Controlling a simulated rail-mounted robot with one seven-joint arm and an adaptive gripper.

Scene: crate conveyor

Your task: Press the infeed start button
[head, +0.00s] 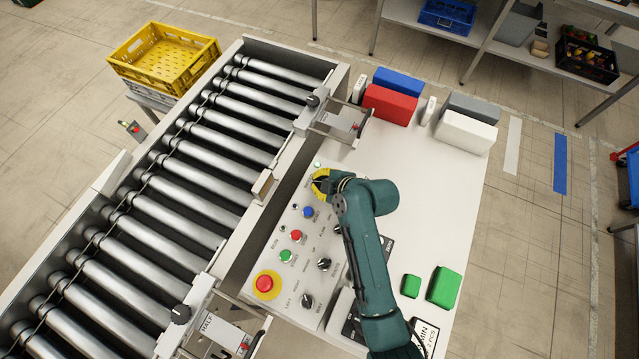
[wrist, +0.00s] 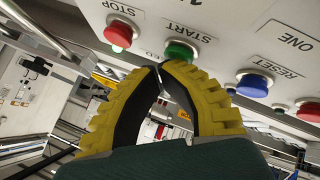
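My gripper (head: 321,184) has yellow fingers and hovers over the upper part of the white control panel. In the wrist view its fingertips (wrist: 160,68) meet and hold nothing. A green button labelled START (wrist: 181,51) sits just beyond the tips, slightly right; I cannot tell whether they touch it. A red STOP button (wrist: 118,34) is to its left and a blue RESET button (wrist: 253,84) to its right. The START button is hidden by my gripper in the head view. No infeed label is readable.
The panel also has another red button (head: 296,236), another green button (head: 286,256), black knobs (head: 324,264) and a red-yellow emergency stop (head: 266,284). The roller conveyor (head: 150,200) runs along the left. Coloured boxes (head: 390,104) stand at the table's back; green blocks (head: 444,287) lie right.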

